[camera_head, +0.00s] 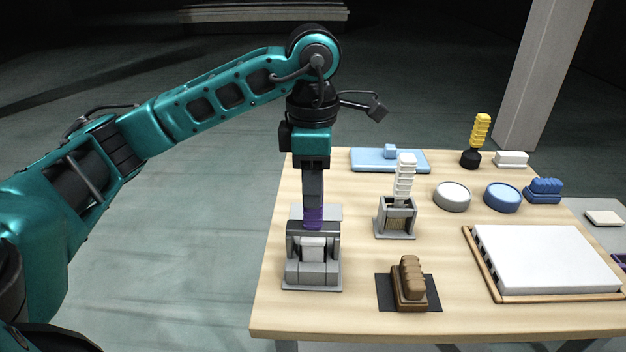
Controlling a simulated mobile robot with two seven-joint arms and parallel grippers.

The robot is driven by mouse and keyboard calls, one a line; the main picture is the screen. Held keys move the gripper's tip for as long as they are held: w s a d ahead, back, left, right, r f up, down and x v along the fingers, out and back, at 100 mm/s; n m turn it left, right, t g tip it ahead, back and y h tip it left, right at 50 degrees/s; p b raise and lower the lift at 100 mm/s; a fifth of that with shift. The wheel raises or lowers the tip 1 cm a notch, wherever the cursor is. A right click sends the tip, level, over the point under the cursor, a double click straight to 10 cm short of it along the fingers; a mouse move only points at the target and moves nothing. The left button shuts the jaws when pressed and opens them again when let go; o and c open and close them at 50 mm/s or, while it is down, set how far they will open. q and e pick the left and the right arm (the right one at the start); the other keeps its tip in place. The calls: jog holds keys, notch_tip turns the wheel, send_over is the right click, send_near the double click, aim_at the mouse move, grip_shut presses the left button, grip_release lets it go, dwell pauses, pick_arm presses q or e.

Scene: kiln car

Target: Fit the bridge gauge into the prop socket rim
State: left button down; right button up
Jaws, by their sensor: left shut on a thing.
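My left gripper (313,203) points straight down at the left side of the table. It is shut on a purple grip, which I take to be the handle of the bridge gauge (316,220). A darker grey crosspiece shows just under the purple part. It is at the top of a light grey fixture (312,279) with a white block in its front, which looks like the prop socket. I cannot tell whether the gauge touches the rim or is seated in it; the fingers hide part of it. My right gripper is not in view.
Right of the fixture stands a grey holder (397,232) with a ribbed white piece (405,180). A brown brush (409,282) lies in front on a dark mat. A white slab in a wooden tray (480,268), round dishes and a yellow-handled tool (480,135) are farther right.

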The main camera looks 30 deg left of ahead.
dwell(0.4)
pick_arm(q)
jog(key=c, duration=0.6)
grip_release()
jog(key=shift+c, duration=0.2)
jog(key=shift+o, duration=0.8)
jog(key=shift+r, duration=0.2)
jog(key=shift+r+p, duration=1.65)
jog(key=shift+r, duration=0.45)
notch_tip(320, 180, up, 13)
jog(key=p, duration=0.4)
